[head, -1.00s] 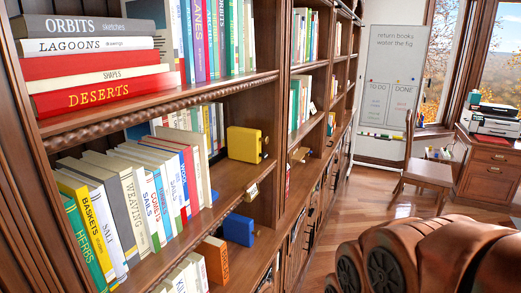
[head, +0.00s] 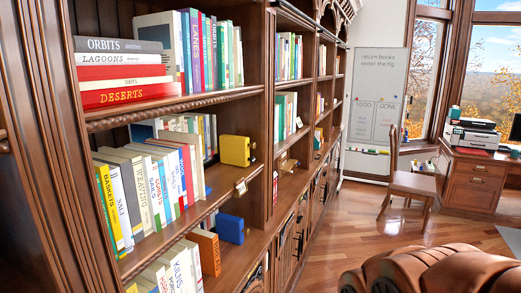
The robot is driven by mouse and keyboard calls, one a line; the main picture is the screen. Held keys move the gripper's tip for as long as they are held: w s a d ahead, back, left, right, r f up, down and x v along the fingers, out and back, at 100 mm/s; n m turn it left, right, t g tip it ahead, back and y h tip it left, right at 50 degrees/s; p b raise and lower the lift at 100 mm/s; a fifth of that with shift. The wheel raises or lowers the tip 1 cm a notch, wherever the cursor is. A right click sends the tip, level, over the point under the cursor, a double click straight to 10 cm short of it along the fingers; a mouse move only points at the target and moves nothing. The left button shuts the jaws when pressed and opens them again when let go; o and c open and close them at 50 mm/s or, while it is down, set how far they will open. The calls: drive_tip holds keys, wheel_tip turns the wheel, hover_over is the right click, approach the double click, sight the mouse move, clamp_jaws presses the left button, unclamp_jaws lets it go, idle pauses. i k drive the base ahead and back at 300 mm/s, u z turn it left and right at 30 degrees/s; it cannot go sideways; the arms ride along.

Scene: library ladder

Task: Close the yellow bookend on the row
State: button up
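The yellow bookend (head: 235,150) is a blocky yellow piece on the middle shelf (head: 222,182) of the near bookcase bay, toward its right end. The row of books (head: 150,190) stands on the same shelf to its left, with spines such as Baskets, Salt and Weaving. The last books at the row's right end lean a little. In the picture a gap of bare shelf lies between the row and the bookend. My gripper is not in view.
A blue bookend (head: 230,228) and an orange book (head: 206,252) are on the shelf below. A brown leather armchair (head: 430,270) stands at the lower right. A wooden chair (head: 410,185), desk (head: 473,183) and whiteboard (head: 375,110) are farther back. Wood floor (head: 335,230) between is clear.

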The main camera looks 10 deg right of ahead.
sight(234, 151)
drive_tip(key=z, duration=0.75)
drive_tip(key=i, duration=0.6)
drive_tip(key=u, duration=1.55)
